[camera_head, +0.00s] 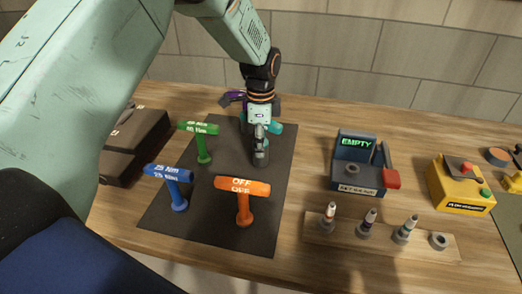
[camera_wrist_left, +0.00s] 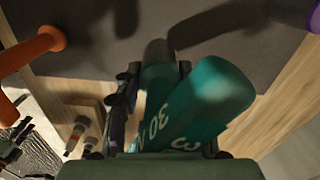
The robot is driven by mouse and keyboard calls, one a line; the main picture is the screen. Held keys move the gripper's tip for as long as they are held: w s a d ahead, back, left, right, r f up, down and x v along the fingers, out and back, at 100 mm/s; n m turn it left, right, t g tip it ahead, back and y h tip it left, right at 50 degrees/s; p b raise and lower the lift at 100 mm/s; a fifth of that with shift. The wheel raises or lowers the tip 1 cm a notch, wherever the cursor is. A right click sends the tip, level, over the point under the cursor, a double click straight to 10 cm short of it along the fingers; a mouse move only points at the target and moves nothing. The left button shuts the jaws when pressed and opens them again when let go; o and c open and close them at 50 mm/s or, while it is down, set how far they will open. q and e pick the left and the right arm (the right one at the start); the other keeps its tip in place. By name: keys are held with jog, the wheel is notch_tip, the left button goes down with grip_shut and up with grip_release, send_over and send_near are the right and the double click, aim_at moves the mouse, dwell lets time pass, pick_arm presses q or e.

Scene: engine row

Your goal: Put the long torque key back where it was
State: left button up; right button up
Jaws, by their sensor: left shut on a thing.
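My left gripper (camera_head: 260,128) is over the back right part of the dark mat (camera_head: 218,225). It is shut on a teal T-shaped key (camera_head: 276,128), whose handle sticks out beside the fingers. In the left wrist view the teal key (camera_wrist_left: 210,100) shows between the fingers, with "30" on its handle. Its lower end is mostly hidden, and I cannot tell whether it touches the mat. A green key (camera_head: 203,150), a blue key (camera_head: 177,190) and an orange key (camera_head: 243,205) marked OFF stand upright on the mat. A purple key (camera_head: 232,97) is partly hidden behind my gripper.
A dark case (camera_head: 135,145) lies left of the mat. Right of it are a blue box (camera_head: 357,170) reading EMPTY, a wooden strip (camera_head: 335,238) with several small sockets, and a yellow box (camera_head: 460,190). Bare wood lies between mat and blue box.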

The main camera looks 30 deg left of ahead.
pick_arm(q)
notch_tip(320, 180, down, 2)
jog(key=shift+f, duration=0.1)
jog(key=shift+s+f, duration=0.15)
jog(key=shift+f, duration=0.15)
jog(key=shift+f, duration=0.2)
jog(key=o, duration=1.3)
